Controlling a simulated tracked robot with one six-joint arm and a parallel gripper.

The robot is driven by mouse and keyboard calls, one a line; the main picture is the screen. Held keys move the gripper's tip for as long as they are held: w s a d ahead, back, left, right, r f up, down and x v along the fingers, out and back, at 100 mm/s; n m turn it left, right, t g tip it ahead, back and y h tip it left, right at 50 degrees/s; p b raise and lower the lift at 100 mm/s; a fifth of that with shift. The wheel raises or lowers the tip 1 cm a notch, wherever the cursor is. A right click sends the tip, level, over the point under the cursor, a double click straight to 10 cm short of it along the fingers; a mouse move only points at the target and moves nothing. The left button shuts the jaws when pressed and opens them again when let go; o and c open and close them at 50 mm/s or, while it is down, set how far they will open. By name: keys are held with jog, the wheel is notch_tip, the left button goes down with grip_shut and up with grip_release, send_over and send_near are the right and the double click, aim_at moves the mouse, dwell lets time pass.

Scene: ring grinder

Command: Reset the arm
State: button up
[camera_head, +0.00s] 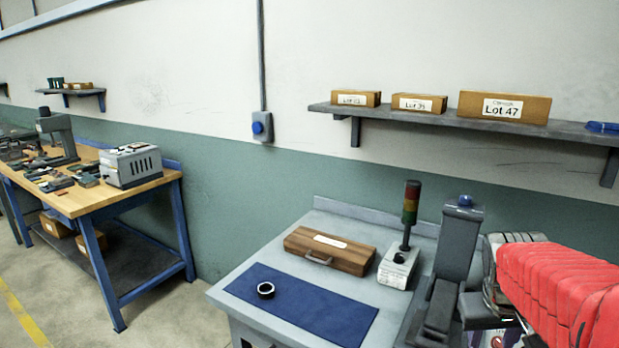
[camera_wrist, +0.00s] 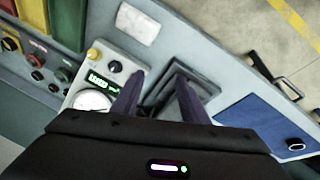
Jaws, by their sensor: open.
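My gripper (camera_wrist: 158,88) shows in the wrist view with its two dark fingers spread apart and nothing between them. It hangs over the grey bench, near a control box with a green display (camera_wrist: 98,80) and a round dial. A dark grey stand (camera_wrist: 180,88) lies beyond the fingertips; I cannot tell how far below them it is. In the head view, my red-sleeved arm (camera_head: 560,285) reaches in from the right and the gripper is not clearly seen. A black ring (camera_head: 266,290) lies on the blue mat (camera_head: 315,311); it also shows in the wrist view (camera_wrist: 295,144).
A wooden case (camera_head: 330,250), a signal tower (camera_head: 411,215) and a dark upright machine (camera_head: 459,240) stand on the grey bench (camera_head: 250,267). A wall shelf (camera_head: 445,119) holds labelled boxes. A wooden workbench (camera_head: 90,200) stands left, with open floor between.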

jog(key=s+a+r+n+t+y, duration=0.1)
jog(key=s+a, duration=0.4)
jog(key=a, duration=0.6)
jog(key=s+a+r+n+t+y, duration=0.1)
jog(key=s+a, duration=0.3)
jog(key=a, duration=0.6)
jog(key=shift+s+a+n+t+y, duration=0.3)
jog(key=shift+s+a+t+y, duration=0.1)
jog(key=shift+t+y, duration=0.1)
